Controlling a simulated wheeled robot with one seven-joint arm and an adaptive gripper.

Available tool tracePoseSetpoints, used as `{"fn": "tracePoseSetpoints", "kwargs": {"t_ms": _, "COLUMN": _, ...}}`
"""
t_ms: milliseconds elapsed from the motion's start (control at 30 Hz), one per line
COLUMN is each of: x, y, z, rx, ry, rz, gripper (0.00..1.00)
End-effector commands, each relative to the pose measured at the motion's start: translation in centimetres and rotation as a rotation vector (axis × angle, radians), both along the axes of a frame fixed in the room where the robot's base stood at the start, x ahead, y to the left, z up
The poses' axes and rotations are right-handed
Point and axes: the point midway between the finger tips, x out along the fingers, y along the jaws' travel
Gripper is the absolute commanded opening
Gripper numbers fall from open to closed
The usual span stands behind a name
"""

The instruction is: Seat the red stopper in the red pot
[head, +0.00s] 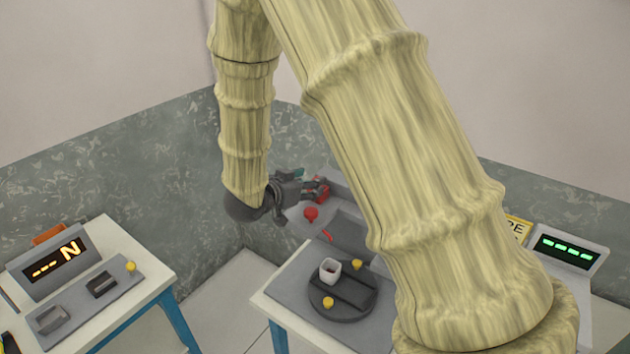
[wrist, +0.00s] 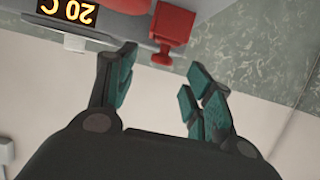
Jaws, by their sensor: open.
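My gripper (head: 308,185) is open above the far grey console in the head view. In the wrist view its teal-padded fingers (wrist: 159,72) are spread with nothing held between them. A boxy red object (head: 321,189) shows just beyond the fingertips in the head view. A smaller rounded red piece (head: 311,214) stands on the console nearer the camera. In the wrist view a red block-like object (wrist: 173,28) lies ahead of the fingers, apart from them. I cannot tell for certain which red piece is the stopper and which is the pot.
The console's display (wrist: 68,10) appears upside down in the wrist view. A left table carries another display (head: 54,262). My arm hides much of the right side.

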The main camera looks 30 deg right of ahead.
Motion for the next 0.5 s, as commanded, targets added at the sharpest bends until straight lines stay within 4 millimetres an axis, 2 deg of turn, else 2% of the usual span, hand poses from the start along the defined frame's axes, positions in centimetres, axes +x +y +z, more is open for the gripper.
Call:
{"fn": "tracePoseSetpoints", "kwargs": {"t_ms": 200, "x": -1.4, "y": 3.4, "z": 1.4, "rx": 0.0, "ry": -0.001, "rz": 0.002, "gripper": 0.52}}
{"fn": "tracePoseSetpoints", "kwargs": {"t_ms": 500, "x": -2.4, "y": 5.7, "z": 2.3, "rx": 0.0, "ry": 0.0, "rz": -0.001, "gripper": 0.52}}
